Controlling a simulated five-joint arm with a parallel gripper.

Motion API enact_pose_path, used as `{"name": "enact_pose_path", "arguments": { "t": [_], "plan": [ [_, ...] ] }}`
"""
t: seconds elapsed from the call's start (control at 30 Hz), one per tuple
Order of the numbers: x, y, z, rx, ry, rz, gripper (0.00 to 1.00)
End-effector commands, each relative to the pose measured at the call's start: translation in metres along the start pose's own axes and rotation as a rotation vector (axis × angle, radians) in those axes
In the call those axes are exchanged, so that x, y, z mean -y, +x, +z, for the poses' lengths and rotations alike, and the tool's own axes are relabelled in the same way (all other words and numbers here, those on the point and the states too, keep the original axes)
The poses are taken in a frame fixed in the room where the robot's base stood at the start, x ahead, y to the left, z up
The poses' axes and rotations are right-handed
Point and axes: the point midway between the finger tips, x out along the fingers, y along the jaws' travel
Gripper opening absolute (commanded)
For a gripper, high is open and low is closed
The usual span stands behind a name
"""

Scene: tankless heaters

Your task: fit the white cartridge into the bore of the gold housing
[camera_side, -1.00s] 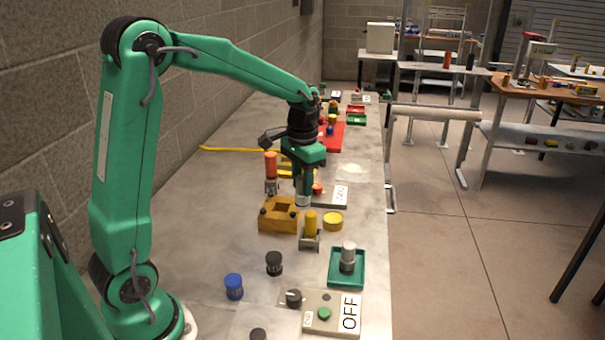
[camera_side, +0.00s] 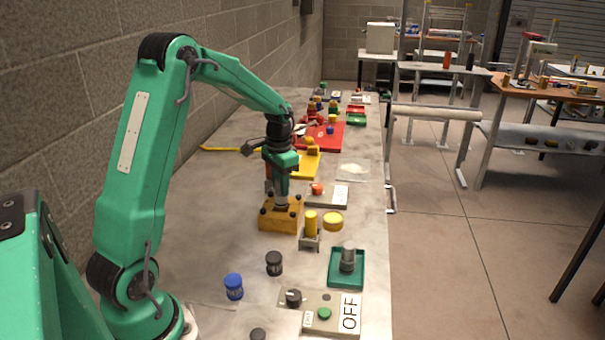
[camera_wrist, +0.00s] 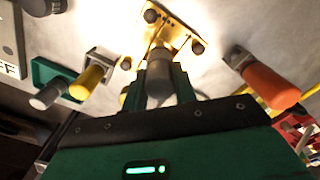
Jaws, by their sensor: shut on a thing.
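The gold housing (camera_side: 292,219) is a block with dark bolt heads, standing mid-bench; it also shows at the top of the wrist view (camera_wrist: 176,22), brightly lit. In the wrist view the cartridge (camera_wrist: 159,84) sits between the two green fingers of my gripper (camera_wrist: 160,88). In the side view its lower end meets the top of the housing, roughly upright. The bore is hidden, so I cannot tell whether the tip is inside it.
A yellow cylinder (camera_side: 311,223) on a metal holder and a yellow disc (camera_side: 333,221) stand just right of the housing. An orange cylinder (camera_wrist: 272,86) in a holder is close by. Nearer are a green tray (camera_side: 333,279) with a grey cylinder and a switch panel (camera_side: 333,299).

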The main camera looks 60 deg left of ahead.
Motion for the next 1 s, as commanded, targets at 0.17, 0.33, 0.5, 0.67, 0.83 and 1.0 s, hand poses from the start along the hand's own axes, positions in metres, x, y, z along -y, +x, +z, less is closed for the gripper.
{"name": "enact_pose_path", "arguments": {
  "t": [0.17,0.33,0.5,0.67,0.83,1.0],
  "plan": [
    [0.001,0.001,0.0,-0.001,0.0,0.0,0.04],
    [0.001,0.011,0.0,0.002,0.0,0.001,0.04],
    [0.001,0.03,0.0,0.003,0.0,0.002,0.04],
    [0.001,0.04,0.0,0.001,0.0,0.0,0.04],
    [0.001,0.041,0.0,0.0,0.0,0.0,0.04],
    [0.001,0.042,0.0,0.0,0.0,0.0,0.04]
  ]
}}
